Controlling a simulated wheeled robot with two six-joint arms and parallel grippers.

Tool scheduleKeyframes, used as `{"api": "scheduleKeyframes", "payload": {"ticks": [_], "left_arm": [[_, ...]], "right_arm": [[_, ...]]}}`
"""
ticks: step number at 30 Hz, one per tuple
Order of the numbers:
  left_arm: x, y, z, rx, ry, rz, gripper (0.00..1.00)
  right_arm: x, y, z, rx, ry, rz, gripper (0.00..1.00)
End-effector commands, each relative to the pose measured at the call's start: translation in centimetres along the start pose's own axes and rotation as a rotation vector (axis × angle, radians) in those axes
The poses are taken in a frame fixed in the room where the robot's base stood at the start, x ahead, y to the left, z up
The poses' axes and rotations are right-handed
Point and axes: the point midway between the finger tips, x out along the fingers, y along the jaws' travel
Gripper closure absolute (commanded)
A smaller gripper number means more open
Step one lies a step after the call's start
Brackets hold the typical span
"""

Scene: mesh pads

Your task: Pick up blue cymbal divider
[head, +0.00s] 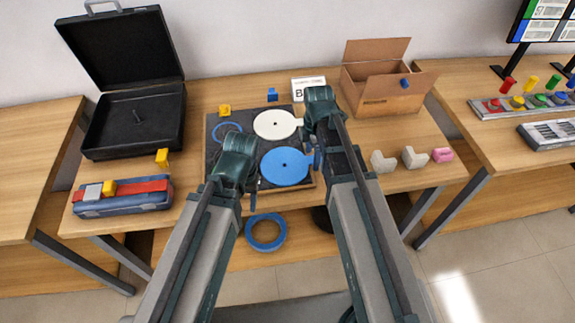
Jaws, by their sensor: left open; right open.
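A flat blue disc (284,167) with a small dark centre hole, which looks like the blue cymbal divider, lies on a dark tray (215,126) on the middle table. My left gripper (250,190) hangs at the disc's left, over the tray's front left part, and looks empty. My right gripper (317,158) is just right of the disc, close to its right edge, and looks empty. Whether either one touches the disc cannot be told. The arm links hide much of both grippers and part of the tray's right side.
A white disc (274,124) and a thin blue ring (228,131) share the tray. An open black case (135,115) and blue box (122,203) stand left. A cardboard box (385,90) and small blocks (414,157) are right. A blue ring (265,240) is below the table's front.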

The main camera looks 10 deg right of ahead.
Motion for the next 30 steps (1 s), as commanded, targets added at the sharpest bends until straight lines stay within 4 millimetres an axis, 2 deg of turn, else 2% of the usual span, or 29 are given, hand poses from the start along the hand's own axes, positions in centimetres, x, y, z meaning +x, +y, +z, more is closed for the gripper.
{"api": "scheduleKeyframes", "payload": {"ticks": [15,17,28,30], "left_arm": [[0.38,0.04,-0.02,0.0,0.0,0.0,0.45],[0.38,0.04,-0.02,0.0,0.0,0.0,0.45],[0.38,0.04,-0.02,0.0,0.0,0.0,0.45],[0.38,0.03,-0.02,0.0,0.0,0.0,0.45]], "right_arm": [[0.38,0.0,0.0,0.0,0.0,0.0,0.21],[0.38,0.0,0.0,0.0,0.0,0.0,0.3],[0.38,0.01,0.0,0.0,0.0,0.0,0.97],[0.38,0.01,0.0,0.0,0.0,0.0,1.0]]}}
